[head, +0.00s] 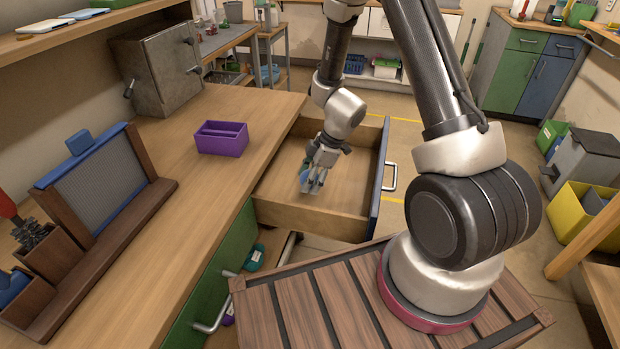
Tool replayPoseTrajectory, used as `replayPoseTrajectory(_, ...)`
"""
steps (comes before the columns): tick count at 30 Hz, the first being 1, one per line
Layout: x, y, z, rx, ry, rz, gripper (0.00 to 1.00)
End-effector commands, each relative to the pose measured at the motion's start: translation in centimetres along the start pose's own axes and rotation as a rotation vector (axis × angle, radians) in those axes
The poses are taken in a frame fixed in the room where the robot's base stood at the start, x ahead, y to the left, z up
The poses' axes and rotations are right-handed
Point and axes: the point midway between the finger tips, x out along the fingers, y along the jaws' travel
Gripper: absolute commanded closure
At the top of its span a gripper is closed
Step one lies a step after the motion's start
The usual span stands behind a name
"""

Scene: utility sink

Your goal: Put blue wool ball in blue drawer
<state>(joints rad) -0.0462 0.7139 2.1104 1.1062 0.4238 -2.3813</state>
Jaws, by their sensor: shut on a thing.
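The blue drawer (378,185) is pulled open at the bench's right side in the head view. Its front is dark blue with a metal handle, and its wooden inside is mostly bare. My gripper (313,183) points down over the inside of this drawer, near its middle. It is shut on a small blue thing, which I take to be the blue wool ball (316,186). The fingers hide most of the ball. I cannot tell whether it touches the drawer floor.
A green drawer (215,283) below is also open, with a teal thing (256,257) inside. A purple box (222,138) stands on the bench left of the blue drawer. A framed mesh rack (100,190) and a grey metal cabinet (160,70) stand further left.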

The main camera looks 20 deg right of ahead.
Motion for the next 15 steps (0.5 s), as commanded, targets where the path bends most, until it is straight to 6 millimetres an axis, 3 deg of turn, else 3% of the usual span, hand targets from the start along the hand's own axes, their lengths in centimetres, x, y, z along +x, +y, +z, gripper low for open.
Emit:
replayPoseTrajectory(13,1.01,-0.03,0.43,0.0,0.0,0.0,0.69)
replayPoseTrajectory(14,1.01,-0.03,0.44,0.0,0.0,0.0,0.44)
replayPoseTrajectory(15,1.01,-0.03,0.43,0.0,0.0,0.0,0.36)
